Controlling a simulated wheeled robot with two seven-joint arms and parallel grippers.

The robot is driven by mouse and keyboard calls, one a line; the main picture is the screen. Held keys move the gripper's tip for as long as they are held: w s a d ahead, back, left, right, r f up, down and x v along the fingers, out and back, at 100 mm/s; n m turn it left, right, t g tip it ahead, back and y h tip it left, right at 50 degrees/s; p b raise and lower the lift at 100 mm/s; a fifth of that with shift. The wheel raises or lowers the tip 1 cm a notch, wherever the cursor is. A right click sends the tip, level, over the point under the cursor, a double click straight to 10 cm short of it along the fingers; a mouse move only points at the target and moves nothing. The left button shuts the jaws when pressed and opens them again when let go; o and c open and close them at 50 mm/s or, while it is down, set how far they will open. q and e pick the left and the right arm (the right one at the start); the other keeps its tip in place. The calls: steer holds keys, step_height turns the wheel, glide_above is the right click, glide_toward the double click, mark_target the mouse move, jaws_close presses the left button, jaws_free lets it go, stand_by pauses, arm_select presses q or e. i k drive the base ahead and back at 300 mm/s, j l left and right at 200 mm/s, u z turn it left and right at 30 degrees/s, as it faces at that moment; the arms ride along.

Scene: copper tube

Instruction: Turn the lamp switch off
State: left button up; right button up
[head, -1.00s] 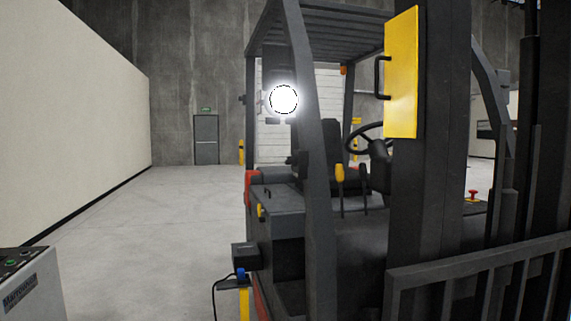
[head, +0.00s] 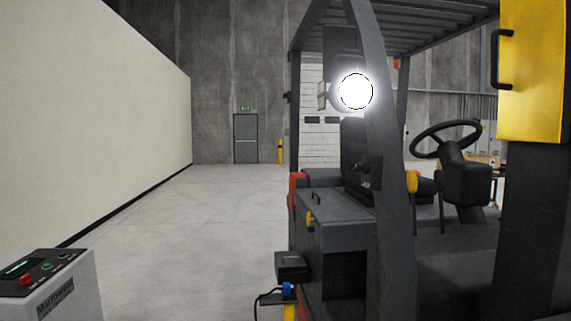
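A round lamp (head: 356,91) glows bright white on the forklift (head: 345,228), beside its dark front pillar in the head view. The lamp is lit. I cannot make out a lamp switch for certain. A small yellow lever (head: 309,219) shows on the forklift's side, and a yellow-orange knob (head: 412,181) shows near the steering wheel (head: 446,138). Neither of my grippers is in view.
A grey control box (head: 52,287) with red and green buttons stands at the lower left. A blue plug with a black cable (head: 287,291) is low on the forklift's side. Open floor (head: 190,235) lies between the pale wall (head: 90,120) and the forklift.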

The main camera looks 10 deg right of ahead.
mark_target(363, 167)
steer(key=i+j+u, duration=0.15)
steer(key=i+u, duration=0.15)
steer(key=i, duration=1.1)
steer(key=i+j+z, duration=0.1)
steer(key=i+z, duration=0.4)
steer(key=i+j+z, duration=0.25)
steer(key=z, duration=0.2)
steer(key=i, duration=0.05)
